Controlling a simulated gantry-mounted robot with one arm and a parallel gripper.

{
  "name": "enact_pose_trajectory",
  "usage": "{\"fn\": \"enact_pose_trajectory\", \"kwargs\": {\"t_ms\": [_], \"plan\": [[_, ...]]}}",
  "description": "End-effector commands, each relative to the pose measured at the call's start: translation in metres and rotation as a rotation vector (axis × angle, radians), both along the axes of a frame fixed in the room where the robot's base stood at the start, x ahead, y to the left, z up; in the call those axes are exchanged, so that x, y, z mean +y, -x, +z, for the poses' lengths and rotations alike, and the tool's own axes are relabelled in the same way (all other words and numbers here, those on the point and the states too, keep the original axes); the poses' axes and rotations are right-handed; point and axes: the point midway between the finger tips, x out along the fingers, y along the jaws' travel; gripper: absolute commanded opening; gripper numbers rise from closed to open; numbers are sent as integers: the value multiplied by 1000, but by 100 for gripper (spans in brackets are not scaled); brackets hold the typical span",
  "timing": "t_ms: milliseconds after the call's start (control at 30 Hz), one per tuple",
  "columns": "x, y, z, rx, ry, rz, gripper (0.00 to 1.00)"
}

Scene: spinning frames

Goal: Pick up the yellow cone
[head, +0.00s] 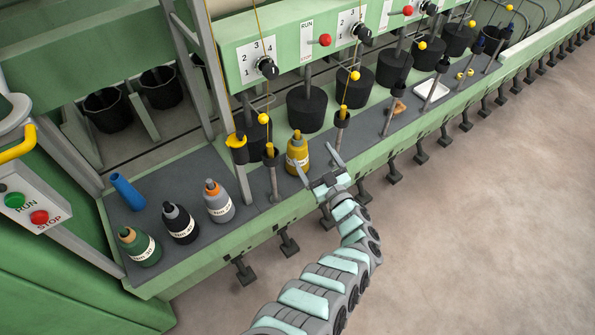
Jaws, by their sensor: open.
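The yellow cone (297,152) stands upright on the grey shelf of the frame, near the middle of the head view. It has a pale label and a narrow, darker yellow top, and looks much like a bottle. My gripper (314,160) is open and empty just to the right of it, at the shelf's front edge. Its left fingertip shows close to the cone's lower right side. I cannot tell whether they touch. The cone is not between the fingers.
A spindle post (272,172) stands left of the cone, another (341,128) to its right. A grey bottle (218,201), black bottle (180,223), green bottle (138,246) and blue tube (127,192) are further left. A white tray (432,94) lies right. The floor in front is clear.

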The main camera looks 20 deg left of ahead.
Motion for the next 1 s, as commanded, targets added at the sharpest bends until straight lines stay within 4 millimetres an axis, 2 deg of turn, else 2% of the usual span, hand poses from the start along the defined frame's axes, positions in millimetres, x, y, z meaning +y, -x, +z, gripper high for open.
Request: {"fn": "enact_pose_trajectory", "kwargs": {"t_ms": [33,100,233,367,633,867,1000], "plan": [[6,-6,-26,48,-12,-7,92],[9,-8,-43,114,-25,-17,92],[17,-7,-61,199,-49,-25,92],[23,-9,-64,228,-60,-27,92],[51,-37,-68,228,-59,-24,92],[63,-48,-67,231,-59,-26,92],[78,-60,-68,226,-61,-24,92]]}}
